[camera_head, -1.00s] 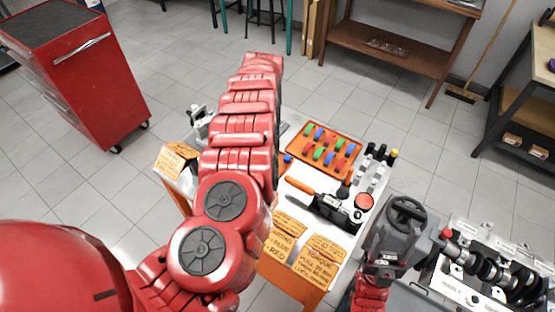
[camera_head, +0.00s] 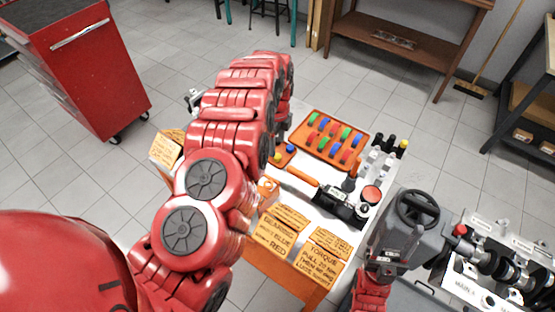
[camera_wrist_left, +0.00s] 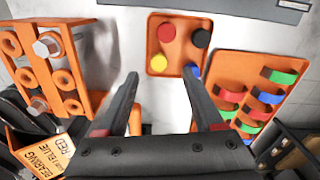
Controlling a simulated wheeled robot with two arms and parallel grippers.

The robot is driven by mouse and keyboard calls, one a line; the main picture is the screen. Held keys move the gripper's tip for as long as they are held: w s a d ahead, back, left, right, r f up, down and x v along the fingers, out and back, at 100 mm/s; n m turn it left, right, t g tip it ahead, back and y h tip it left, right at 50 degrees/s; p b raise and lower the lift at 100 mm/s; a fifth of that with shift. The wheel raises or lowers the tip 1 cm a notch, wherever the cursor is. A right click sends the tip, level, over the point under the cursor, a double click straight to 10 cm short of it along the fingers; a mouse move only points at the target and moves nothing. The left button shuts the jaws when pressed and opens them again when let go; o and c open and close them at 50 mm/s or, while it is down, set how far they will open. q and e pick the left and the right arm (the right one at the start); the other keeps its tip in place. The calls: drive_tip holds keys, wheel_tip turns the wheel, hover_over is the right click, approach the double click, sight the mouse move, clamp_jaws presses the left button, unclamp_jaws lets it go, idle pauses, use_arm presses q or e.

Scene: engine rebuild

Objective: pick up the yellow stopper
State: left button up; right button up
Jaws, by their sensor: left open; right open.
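The yellow stopper (camera_wrist_left: 158,63) sits in the lower left of a small orange tray (camera_wrist_left: 178,47) in the left wrist view, with a red stopper (camera_wrist_left: 167,32), a black stopper (camera_wrist_left: 201,38) and a blue stopper (camera_wrist_left: 193,69). In the head view the yellow stopper (camera_head: 277,157) shows beside my left arm. My left gripper (camera_wrist_left: 162,76) is open and empty; the yellow stopper appears between its fingertips, with no visible contact. In the head view my left arm largely hides this gripper. My right gripper (camera_head: 398,240) is at the lower right, its fingers not clear.
An orange rack of coloured pieces (camera_wrist_left: 245,92) stands right of the tray. An orange block with bolts (camera_wrist_left: 45,65) is close on the left in the wrist view. Bottles (camera_head: 380,160), a torque tool (camera_head: 335,204) and instruction cards (camera_head: 320,255) share the table.

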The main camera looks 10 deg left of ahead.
sight(277, 156)
use_arm(q)
drive_tip(key=shift+f+p, duration=0.5)
wheel_tip(277, 156, down, 3)
drive_tip(key=shift+s+f+p, duration=0.1)
drive_tip(key=shift+p, duration=0.55)
drive_tip(key=shift+f, duration=0.65)
drive_tip(key=shift+d, duration=0.1)
clamp_jaws()
